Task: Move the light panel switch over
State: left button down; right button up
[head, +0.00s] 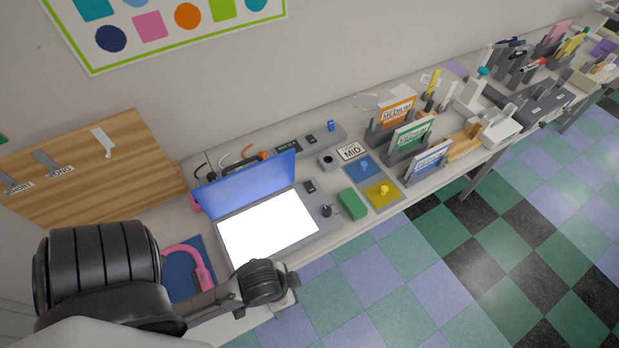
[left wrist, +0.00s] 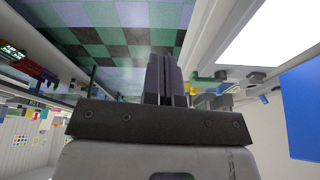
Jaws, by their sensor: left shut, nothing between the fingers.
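The light panel (head: 268,228) lies on the bench with a bright white lit face and a raised blue lid (head: 246,183) behind it. A small dark switch (head: 310,187) sits on the grey strip at its right, with a dark knob (head: 326,211) nearer the front. I cannot tell which way the switch is set. My left gripper (head: 292,300) is low at the panel's front edge, apart from the switch. In the left wrist view its fingers (left wrist: 165,78) are together and empty; the lit face (left wrist: 262,32) and blue lid (left wrist: 303,105) are at the right. My right gripper is not in view.
A green block (head: 352,204) and a yellow plate with a knob (head: 383,193) lie right of the panel. A grey box with another switch (head: 311,139) stands behind. A pink curved object (head: 190,262) is left of the panel. Card holders (head: 430,160) stand farther right.

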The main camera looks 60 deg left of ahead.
pick_arm(q)
jog(key=w+a+r+n+t+y+b, duration=0.1)
jog(key=w+a+r+n+y, duration=0.2)
jog(key=w+a, duration=0.45)
jog(key=w+a+r+n+t+y+b, duration=0.1)
jog(key=w+a+n+y+b, duration=0.1)
jog(key=w+a+n, duration=0.6)
jog(key=w+a+r+n+g+y+b, duration=0.1)
jog(key=w+a+r+n+b, duration=0.1)
jog(key=w+a+r+n, duration=0.45)
jog(key=w+a+r+n+g+y+b, duration=0.1)
jog(key=w+a+r+n+g+y, duration=0.15)
jog(key=a+n, duration=0.5)
notch_tip(320, 180, down, 8)
jog(key=w+n+g+h+b, duration=0.1)
jog(key=n+g+h, duration=0.4)
jog(key=n, duration=0.7)
jog(key=h+b, duration=0.1)
jog(key=h, duration=0.1)
jog(key=shift+w+n+h+b, duration=0.3)
jog(key=shift+w+h, duration=0.05)
jog(key=shift+w, duration=0.05)
jog(key=shift+r+g, duration=0.1)
jog(key=shift+g, duration=0.15)
